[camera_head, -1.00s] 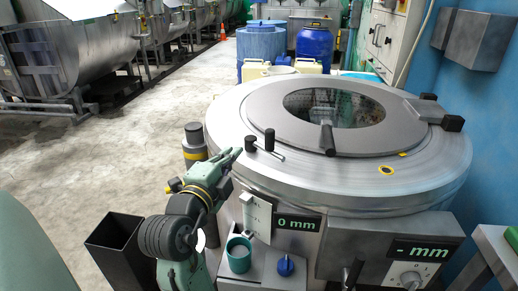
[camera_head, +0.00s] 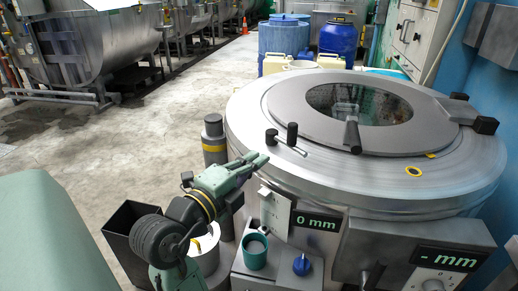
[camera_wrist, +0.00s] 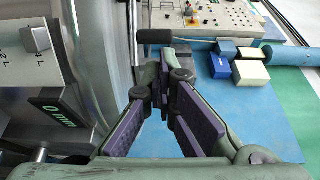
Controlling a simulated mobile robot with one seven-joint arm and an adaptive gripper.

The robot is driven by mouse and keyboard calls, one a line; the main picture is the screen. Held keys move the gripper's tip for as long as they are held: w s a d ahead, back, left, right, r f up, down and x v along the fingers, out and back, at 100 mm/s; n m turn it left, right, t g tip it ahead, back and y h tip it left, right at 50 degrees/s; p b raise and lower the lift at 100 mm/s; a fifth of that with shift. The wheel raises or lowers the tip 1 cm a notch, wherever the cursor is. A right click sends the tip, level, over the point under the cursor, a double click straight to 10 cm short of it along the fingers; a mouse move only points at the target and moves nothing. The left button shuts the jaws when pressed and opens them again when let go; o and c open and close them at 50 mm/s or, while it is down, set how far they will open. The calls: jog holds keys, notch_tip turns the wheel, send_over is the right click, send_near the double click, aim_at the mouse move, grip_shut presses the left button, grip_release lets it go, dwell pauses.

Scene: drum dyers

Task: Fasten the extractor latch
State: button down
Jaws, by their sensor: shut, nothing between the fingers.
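The extractor (camera_head: 455,190) is a round steel drum with a flat lid (camera_head: 415,137) and a dark window. A small lever fitting with two black knobs (camera_head: 292,133), which looks like the latch, sits on the rim at the left edge of the lid. Whether it is fastened I cannot tell. My gripper (camera_head: 262,158) is outside the drum, just left of its rim and below the knobs in the picture, apart from them. In the wrist view my gripper (camera_wrist: 163,75) is shut with nothing in it, and the drum's steel side (camera_wrist: 98,70) is on the left.
A teal cup (camera_head: 255,252) and a blue knob (camera_head: 301,264) are on the front ledge. A black bin (camera_head: 128,235) and a post with a yellow band (camera_head: 214,140) stand to the left. In the wrist view, a blue bench (camera_wrist: 235,115) holds small boxes and a control panel. Open floor lies behind left.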

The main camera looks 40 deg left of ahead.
jog(key=p, duration=0.3)
send_near(290, 133)
jog(key=w, duration=0.3)
jog(key=w+a, duration=0.1)
jog(key=w, duration=0.1)
jog(key=shift+w+r, duration=0.1)
jog(key=shift+w, duration=0.1)
jog(key=shift+w+a+p, duration=0.1)
jog(key=shift+w+p, duration=0.25)
jog(key=shift+w, duration=0.4)
